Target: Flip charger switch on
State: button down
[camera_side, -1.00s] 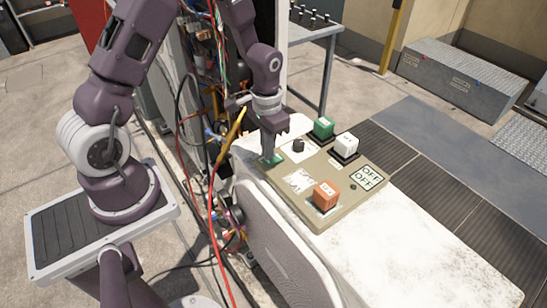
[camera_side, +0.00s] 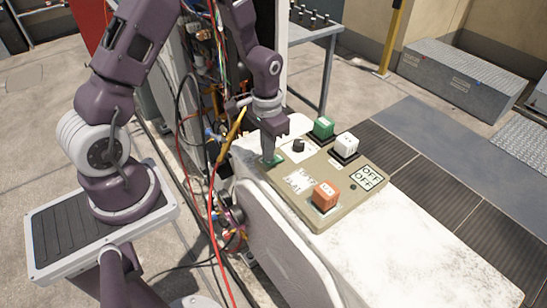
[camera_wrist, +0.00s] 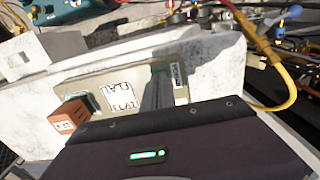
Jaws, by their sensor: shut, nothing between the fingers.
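A beige control panel (camera_side: 273,184) lies on top of a white unit. It carries a green block switch (camera_side: 323,128), a white block switch (camera_side: 346,145), an orange block switch (camera_side: 326,195) and a black knob (camera_side: 298,145). I cannot read which one is marked charger. A low green part (camera_side: 278,159) sits at the panel's left corner. My gripper (camera_side: 268,160) is shut and empty, pointing down beside this green part and partly hiding it. I cannot tell if they touch. The wrist view shows the orange switch (camera_wrist: 70,117) left of my fingers (camera_wrist: 157,92).
Loose wires and a red cable (camera_side: 213,200) hang left of the white unit (camera_side: 420,235). A yellow hose (camera_wrist: 285,85) runs at the right in the wrist view. Space above the panel's right side is clear.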

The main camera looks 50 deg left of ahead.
jog(key=shift+f, duration=0.65)
jog(key=shift+r, duration=3.55)
jog(key=s+d+r+t, duration=0.1)
jog(key=s+d+r, duration=0.15)
jog(key=r, duration=0.45)
jog(key=s+d+r+t, duration=0.1)
jog(key=s+r+t, duration=0.15)
jog(key=r, duration=0.45)
jog(key=s+d+r+t, duration=0.1)
jog(key=s+d+r, duration=0.1)
jog(key=s, duration=0.4)
jog(key=s+d+r+t, duration=0.1)
jog(key=s+r, duration=0.4)
jog(key=s, duration=0.2)
jog(key=shift+s+d, duration=0.3)
jog(key=shift+d, duration=0.05)
